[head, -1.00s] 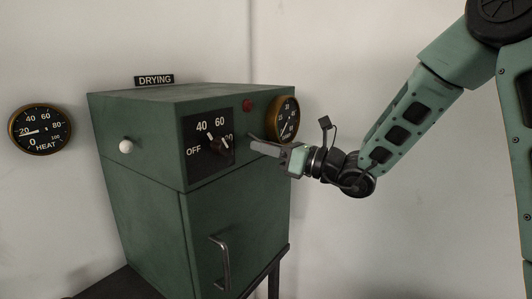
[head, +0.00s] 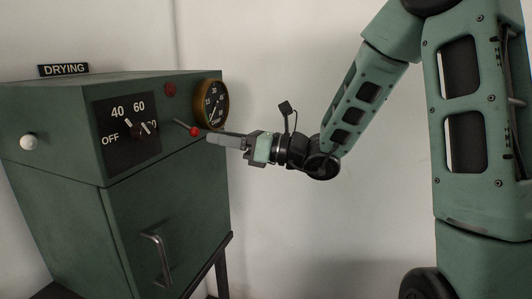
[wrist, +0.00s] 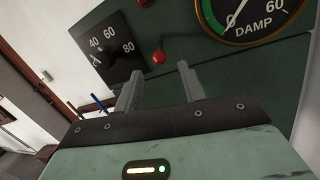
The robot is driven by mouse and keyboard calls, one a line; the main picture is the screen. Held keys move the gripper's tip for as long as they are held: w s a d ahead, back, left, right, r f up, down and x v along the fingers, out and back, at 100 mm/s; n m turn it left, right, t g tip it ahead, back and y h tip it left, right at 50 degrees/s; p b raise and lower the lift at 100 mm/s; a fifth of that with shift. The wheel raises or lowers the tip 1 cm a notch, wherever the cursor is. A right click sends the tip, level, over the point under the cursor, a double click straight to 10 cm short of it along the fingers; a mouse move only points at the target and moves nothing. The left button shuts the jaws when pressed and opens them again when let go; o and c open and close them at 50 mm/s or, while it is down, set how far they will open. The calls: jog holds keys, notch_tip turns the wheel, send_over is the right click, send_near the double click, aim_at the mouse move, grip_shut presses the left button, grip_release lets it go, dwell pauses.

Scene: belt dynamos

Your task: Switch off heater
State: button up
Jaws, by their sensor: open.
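The heater is a green cabinet (head: 165,195) under a DRYING sign. Its front has a black dial plate (head: 122,158) marked OFF, 40, 60 and 80, with a dark knob (head: 139,131); its exact setting is hard to read. Right of the dial, a thin lever ends in a red ball (head: 195,131), pointing out and slightly down. The ball also shows in the wrist view (wrist: 159,57), beyond and roughly between my fingertips. My gripper (head: 212,139) is open and empty, just right of the ball. Whether a finger touches the ball is unclear.
A red round lamp or button (head: 170,90) sits above the lever, and a brass-rimmed DAMP gauge (head: 211,104) is right of it. A white ball knob (head: 28,141) is on the cabinet's left. A metal door handle (head: 158,258) juts out below. Bare wall lies right.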

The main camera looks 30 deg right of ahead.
jog(key=b+v, duration=0.2)
jog(key=v, duration=0.8)
jog(key=s+a+f+n+g, duration=0.4)
jog(key=s+a+n+g, duration=0.15)
jog(key=a, duration=0.25)
jog(key=s+a+f+n+g, duration=0.4)
jog(key=a+n+g, duration=0.1)
jog(key=a+g, duration=0.15)
jog(key=s+a+f+n+h, duration=0.1)
jog(key=s+f+n+h, duration=0.2)
jog(key=n, duration=0.5)
jog(key=s+a+f+n+g+h, duration=0.1)
jog(key=s+f+n+h, duration=0.3)
jog(key=n, duration=0.5)
jog(key=s+a+f+n+h+b, duration=0.1)
jog(key=s+a+f+n+h, duration=0.1)
jog(key=n+h, duration=0.4)
jog(key=s+f+n, duration=0.1)
jog(key=s+n, duration=0.1)
jog(key=n, duration=0.1)
jog(key=shift+s+f+g, duration=0.3)
jog(key=shift+s+f, duration=0.05)
jog(key=shift+s, duration=0.05)
